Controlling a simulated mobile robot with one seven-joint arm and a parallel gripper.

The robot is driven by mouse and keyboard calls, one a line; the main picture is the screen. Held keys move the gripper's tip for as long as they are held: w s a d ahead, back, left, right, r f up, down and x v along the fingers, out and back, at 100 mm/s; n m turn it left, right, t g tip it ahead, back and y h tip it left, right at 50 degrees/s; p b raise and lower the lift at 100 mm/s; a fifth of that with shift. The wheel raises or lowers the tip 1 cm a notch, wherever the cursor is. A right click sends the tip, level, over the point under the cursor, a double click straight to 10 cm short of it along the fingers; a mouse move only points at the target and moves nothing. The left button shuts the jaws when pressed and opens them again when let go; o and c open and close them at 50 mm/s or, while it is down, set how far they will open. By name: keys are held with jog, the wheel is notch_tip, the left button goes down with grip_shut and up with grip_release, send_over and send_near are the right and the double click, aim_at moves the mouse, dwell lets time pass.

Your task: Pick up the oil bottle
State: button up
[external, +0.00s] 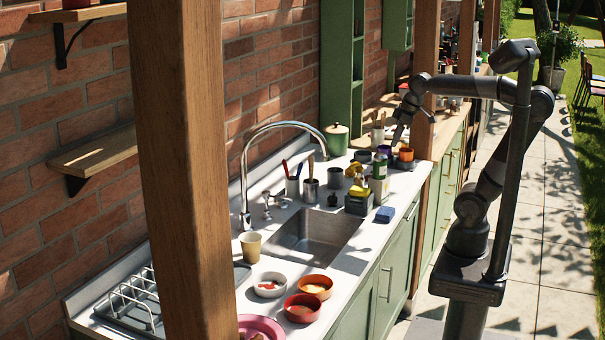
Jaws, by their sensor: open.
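My gripper (400,134) is small in the external view and points down over the far part of the counter, past the sink. It is open, and I see nothing held in it. A bottle (380,168) with green and pale yellow colouring stands upright on the counter behind the sink, left of and below my gripper in the picture. I cannot tell whether it is the oil bottle. More small bottles and jars (452,60) stand far back along the counter, too small to tell apart.
Near the bottle are a grey caddy (358,203), a blue sponge (385,214), an orange cup (406,154) and a green canister (337,139). A wooden post (424,115) stands close to my arm. The sink (308,236) and bowls (302,308) are nearer.

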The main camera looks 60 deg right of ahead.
jog(key=w+d+n+g, duration=0.25)
jog(key=w+d, duration=0.25)
jog(key=w, duration=0.4)
jog(key=n+g, duration=0.2)
jog(key=n, duration=0.2)
send_over(359, 168)
notch_tip(359, 168, down, 2)
jog(key=f, duration=1.4)
jog(key=shift+s+d+f, duration=0.15)
jog(key=shift+d+f, duration=0.05)
jog(key=shift+f, duration=3.05)
jog(key=shift+c, duration=0.3)
jog(key=c, duration=1.1)
